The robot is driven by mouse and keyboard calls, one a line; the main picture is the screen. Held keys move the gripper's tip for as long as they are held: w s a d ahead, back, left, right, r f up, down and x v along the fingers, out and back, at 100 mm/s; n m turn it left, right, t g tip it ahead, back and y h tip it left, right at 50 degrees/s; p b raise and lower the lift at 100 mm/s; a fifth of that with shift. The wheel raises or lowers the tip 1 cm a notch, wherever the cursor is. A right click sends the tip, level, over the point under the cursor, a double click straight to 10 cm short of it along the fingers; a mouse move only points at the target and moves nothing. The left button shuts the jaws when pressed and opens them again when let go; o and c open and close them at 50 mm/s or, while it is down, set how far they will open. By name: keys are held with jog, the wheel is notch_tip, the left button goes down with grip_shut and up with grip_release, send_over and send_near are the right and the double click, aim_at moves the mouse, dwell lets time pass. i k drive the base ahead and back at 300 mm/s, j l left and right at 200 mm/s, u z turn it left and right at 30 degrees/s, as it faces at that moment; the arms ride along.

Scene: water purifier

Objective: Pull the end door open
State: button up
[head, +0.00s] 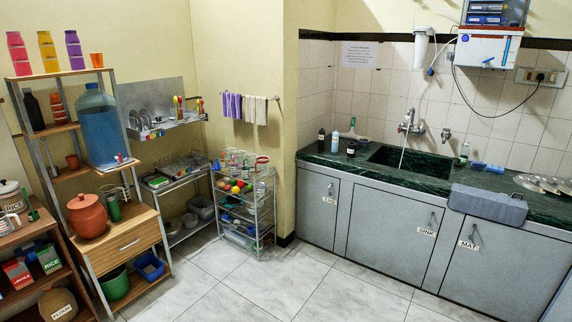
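The end door (318,218) is the narrow grey cabinet door at the left end of the counter, with a white label that seems to read END (329,200). A small handle (330,189) sits near its upper right edge. The door looks shut, flush with the cabinet front. To its right are the wider sink door (385,233), labelled SINK, and the mat door (490,267), labelled MAT, both looking shut. My gripper is not in view.
The tiled floor (285,287) before the cabinets is clear. A wire rack (243,215) of bowls and produce stands left of the end door, beyond a wall corner. A grey mat (488,203) hangs over the edge of the green counter (325,160).

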aim_at(318, 194)
jog(key=i+u, duration=0.35)
jog(key=i, duration=2)
jog(key=i+z, duration=0.1)
jog(key=i, duration=0.5)
jog(key=i+j+z, duration=0.1)
jog(key=i, duration=0.5)
jog(key=i+j+z, duration=0.1)
jog(key=i+j, duration=0.15)
jog(key=i, duration=0.35)
